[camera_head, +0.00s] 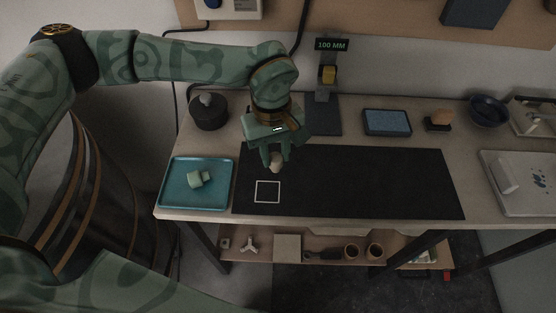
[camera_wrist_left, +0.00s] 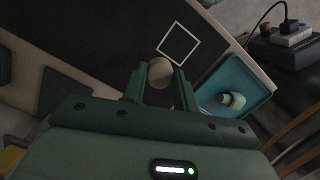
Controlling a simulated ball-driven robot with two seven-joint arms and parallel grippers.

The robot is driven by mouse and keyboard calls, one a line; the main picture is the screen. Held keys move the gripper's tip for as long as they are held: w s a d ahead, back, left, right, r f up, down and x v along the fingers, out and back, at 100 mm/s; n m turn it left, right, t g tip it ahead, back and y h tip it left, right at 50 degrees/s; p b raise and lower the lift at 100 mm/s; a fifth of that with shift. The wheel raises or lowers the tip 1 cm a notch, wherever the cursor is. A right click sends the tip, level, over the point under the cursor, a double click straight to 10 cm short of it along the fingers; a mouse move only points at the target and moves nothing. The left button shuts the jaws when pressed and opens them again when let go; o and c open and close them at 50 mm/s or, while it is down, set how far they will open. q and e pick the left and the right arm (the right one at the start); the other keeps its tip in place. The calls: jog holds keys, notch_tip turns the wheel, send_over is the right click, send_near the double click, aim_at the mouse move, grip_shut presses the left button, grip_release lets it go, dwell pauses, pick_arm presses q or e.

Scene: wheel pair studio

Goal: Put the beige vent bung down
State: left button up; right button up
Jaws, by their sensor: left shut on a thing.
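The beige vent bung (camera_head: 276,162) is between the fingers of my left gripper (camera_head: 276,160), above the black mat (camera_head: 370,180). It also shows as a round pale end in the left wrist view (camera_wrist_left: 161,72), with my left gripper (camera_wrist_left: 160,85) shut on it. A white square outline (camera_head: 267,191) is marked on the mat, just in front of the held bung. In the left wrist view the outline (camera_wrist_left: 178,44) lies beyond the fingertips and is empty. My right gripper is not in view.
A teal tray (camera_head: 168,202) with a pale green part (camera_head: 200,178) stands left of the mat. A dark round pot (camera_head: 208,111) is behind the tray. A blue pad (camera_head: 386,121) and a dark bowl (camera_head: 488,110) are at the back. The mat's right part is clear.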

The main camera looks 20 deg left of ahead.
aim_at(276, 152)
pick_arm(q)
jog(key=shift+w+f, duration=0.2)
jog(key=shift+f, duration=0.05)
jog(key=f, duration=0.1)
jog(key=f+b, duration=0.1)
jog(key=f, duration=0.1)
jog(key=shift+w+f, duration=0.3)
jog(key=shift+f, duration=0.05)
jog(key=shift+r, duration=0.1)
jog(key=o, duration=1.1)
jog(key=shift+f, duration=0.2)
jog(key=r+p, duration=0.1)
jog(key=r, duration=0.7)
jog(key=w+a+r+p, duration=0.1)
jog(key=r, duration=0.3)
jog(key=shift+r+p, duration=0.15)
jog(key=shift+p, duration=0.2)
